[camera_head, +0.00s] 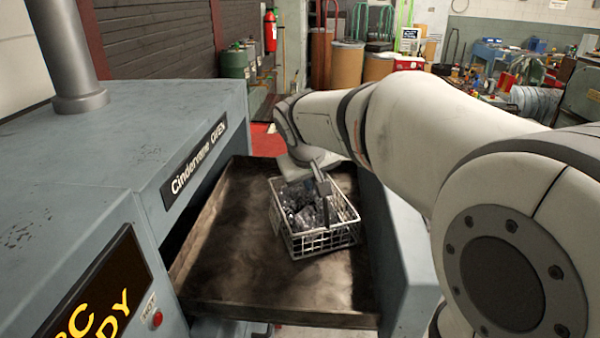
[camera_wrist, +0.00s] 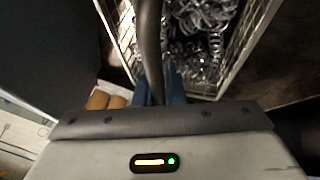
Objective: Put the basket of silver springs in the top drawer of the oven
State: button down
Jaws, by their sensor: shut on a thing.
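A white wire basket (camera_head: 322,240) full of silver springs (camera_head: 310,212) is in the open top drawer (camera_head: 225,255) of the grey-blue oven (camera_head: 110,150). It sits toward the drawer's right side; whether its base touches the drawer floor I cannot tell. My gripper (camera_head: 322,185) is above the basket, shut on its handle. In the wrist view the basket (camera_wrist: 258,30) and springs (camera_wrist: 205,35) lie just beyond the fingers (camera_wrist: 160,88), with the dark handle (camera_wrist: 150,45) running between them. The fingertips are partly hidden.
The drawer is otherwise empty, with bare floor left of and in front of the basket. The drawer front (camera_head: 405,265) stands at the right, close under my arm. A display panel with a red button (camera_head: 157,319) is at lower left. Drums and a cluttered bench stand behind.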

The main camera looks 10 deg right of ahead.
jog(key=c, duration=1.5)
grip_release()
jog(key=b+v, duration=0.1)
jog(key=v, duration=1.1)
jog(key=shift+s+r, duration=0.1)
